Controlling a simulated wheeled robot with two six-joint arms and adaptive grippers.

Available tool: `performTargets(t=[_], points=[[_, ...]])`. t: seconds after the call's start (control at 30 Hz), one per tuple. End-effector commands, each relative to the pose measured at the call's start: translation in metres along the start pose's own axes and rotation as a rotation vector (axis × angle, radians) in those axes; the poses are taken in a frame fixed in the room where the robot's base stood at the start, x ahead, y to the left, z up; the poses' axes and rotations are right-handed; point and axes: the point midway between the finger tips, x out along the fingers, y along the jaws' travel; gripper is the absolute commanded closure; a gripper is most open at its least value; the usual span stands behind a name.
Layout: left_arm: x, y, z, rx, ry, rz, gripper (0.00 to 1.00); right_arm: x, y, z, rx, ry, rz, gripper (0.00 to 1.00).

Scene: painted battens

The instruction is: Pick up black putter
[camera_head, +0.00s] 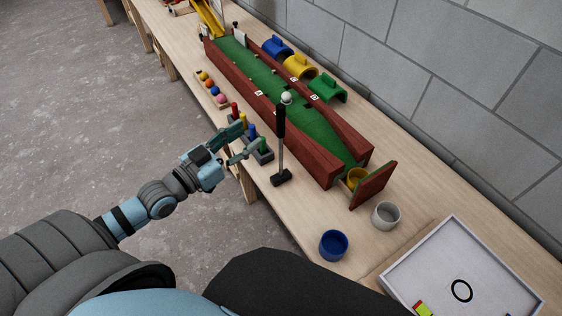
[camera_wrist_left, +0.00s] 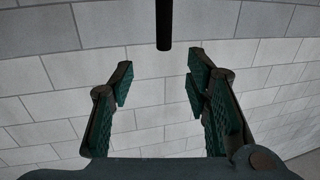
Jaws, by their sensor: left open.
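The black putter (camera_head: 281,130) stands upright on the wooden bench in the head view, with a black grip, a thin grey shaft and a dark block head at its foot. Its black upper end (camera_wrist_left: 163,24) also shows at the top middle of the left wrist view, beyond the fingertips. My left gripper (camera_head: 243,141) is open and empty, to the left of the putter and apart from it. In the left wrist view its green-padded fingers (camera_wrist_left: 158,82) are spread with only the wall between them. My right gripper is not in view.
A rack with coloured pegs (camera_head: 254,146) stands close behind my left gripper. A green mini-golf lane (camera_head: 272,88) with red-brown sides lies right of the putter. A blue cup (camera_head: 333,245), a grey cup (camera_head: 386,215) and a white tray (camera_head: 460,262) stand nearer.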

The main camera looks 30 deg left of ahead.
Motion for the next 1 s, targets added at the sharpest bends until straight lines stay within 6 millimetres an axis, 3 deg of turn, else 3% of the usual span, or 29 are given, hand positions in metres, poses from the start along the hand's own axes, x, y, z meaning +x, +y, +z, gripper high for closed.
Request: performTargets(t=[0.1, 0.2, 0.47, 0.6, 0.87, 1.0], points=[[0.03, 0.0, 0.008, -0.001, 0.011, 0.0, 0.56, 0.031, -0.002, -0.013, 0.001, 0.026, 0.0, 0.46], [0.055, -0.001, 0.008, -0.001, 0.009, -0.003, 0.56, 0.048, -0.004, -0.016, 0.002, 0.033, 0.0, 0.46], [0.093, -0.003, 0.006, -0.003, 0.003, -0.003, 0.56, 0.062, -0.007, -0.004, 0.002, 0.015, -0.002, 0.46], [0.121, -0.005, 0.007, -0.005, 0.003, -0.004, 0.56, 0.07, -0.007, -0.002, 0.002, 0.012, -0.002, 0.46], [0.132, -0.004, 0.005, 0.0, -0.002, -0.002, 0.56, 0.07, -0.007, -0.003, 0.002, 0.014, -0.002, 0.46], [0.131, -0.004, 0.005, 0.0, -0.002, -0.002, 0.76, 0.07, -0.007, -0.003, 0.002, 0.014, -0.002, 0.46]])
